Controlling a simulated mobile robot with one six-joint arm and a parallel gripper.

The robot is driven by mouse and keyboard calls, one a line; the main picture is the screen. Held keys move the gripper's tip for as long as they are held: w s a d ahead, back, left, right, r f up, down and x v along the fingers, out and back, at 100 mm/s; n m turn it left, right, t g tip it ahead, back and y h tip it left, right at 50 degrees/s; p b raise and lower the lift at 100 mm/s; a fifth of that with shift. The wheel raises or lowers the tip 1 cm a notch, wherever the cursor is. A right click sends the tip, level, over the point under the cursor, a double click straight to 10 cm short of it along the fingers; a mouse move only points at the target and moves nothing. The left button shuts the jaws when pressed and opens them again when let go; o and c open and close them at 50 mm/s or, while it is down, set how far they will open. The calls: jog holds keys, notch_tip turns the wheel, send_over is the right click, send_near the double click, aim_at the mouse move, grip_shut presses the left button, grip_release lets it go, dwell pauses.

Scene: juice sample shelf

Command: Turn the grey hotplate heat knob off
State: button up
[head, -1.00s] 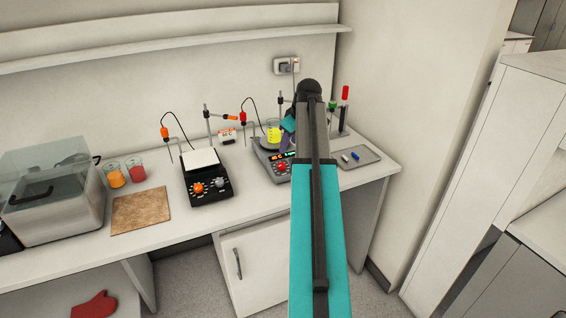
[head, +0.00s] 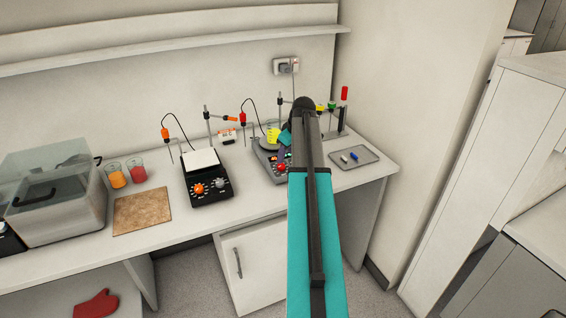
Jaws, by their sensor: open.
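The grey hotplate (head: 262,167) stands on the bench at centre right, with a lit orange display. A red knob (head: 281,168) shows on its front panel; the panel's right end is hidden behind my arm. A beaker of yellow liquid (head: 272,134) is at the hotplate's top. My gripper (head: 282,154) shows as a small dark purple part below a teal wrist piece, open, above the front of the hotplate and close to the red knob. Its fingertips are partly hidden, and I cannot tell whether they touch the knob.
A black hotplate (head: 208,187) with an orange and a grey knob stands to the left. A grey tray (head: 368,160) with small items lies to the right. Clamp stands (head: 207,125) rise behind. Farther left are a brown board (head: 142,212), two beakers and a clear-lidded bath (head: 60,205).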

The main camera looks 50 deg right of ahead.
aim_at(281, 166)
jog(key=shift+p+x, duration=1.35)
jog(key=shift+x, duration=2.55)
jog(key=shift+c, duration=0.6)
jog(key=c, duration=0.9)
jog(key=shift+c, duration=0.2)
